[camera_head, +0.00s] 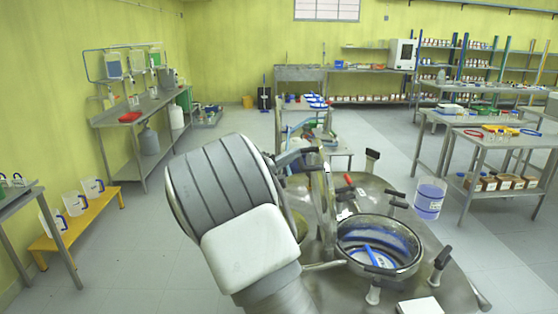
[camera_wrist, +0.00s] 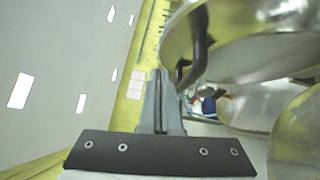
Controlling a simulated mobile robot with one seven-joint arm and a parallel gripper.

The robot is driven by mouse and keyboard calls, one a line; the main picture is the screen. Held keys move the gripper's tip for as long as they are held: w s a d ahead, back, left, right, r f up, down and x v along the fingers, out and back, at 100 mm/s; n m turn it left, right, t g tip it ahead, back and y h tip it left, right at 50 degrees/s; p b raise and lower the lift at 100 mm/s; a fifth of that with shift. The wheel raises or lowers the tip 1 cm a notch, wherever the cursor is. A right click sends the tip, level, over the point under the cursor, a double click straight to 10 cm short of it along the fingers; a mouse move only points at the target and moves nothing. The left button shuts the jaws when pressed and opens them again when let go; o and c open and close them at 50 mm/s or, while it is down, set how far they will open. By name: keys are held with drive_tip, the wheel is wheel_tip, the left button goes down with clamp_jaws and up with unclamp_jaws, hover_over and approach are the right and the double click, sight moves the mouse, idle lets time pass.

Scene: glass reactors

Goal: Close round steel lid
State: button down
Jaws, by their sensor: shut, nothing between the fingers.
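The round steel lid (camera_head: 327,205) stands raised, nearly edge-on, at the left side of the round opening (camera_head: 378,246) on the steel vessel top. The opening is uncovered, and a blue and white shape shows inside it. In the wrist view, the curved steel underside or face of what looks like the lid (camera_wrist: 255,50) fills the upper right, with a dark bent handle (camera_wrist: 197,45) beside it. My gripper (camera_wrist: 158,85) is shut and empty, just left of the handle; whether they touch is unclear. In the head view my arm hides much of the gripper.
Several black-handled clamps, one of them here (camera_head: 441,258), stand around the opening. A container of blue liquid (camera_head: 430,198) is behind the vessel at right. A steel bench (camera_head: 140,110) lines the left wall, and a yellow bench (camera_head: 75,232) is lower left. Grey floor lies between.

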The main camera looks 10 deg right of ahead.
sight(318, 146)
drive_tip(key=d, duration=0.4)
drive_tip(key=shift+s+d+r+p, duration=0.1)
drive_tip(key=shift+d+r+p, duration=0.2)
drive_tip(key=shift+d, duration=0.05)
drive_tip(key=shift+d, duration=0.15)
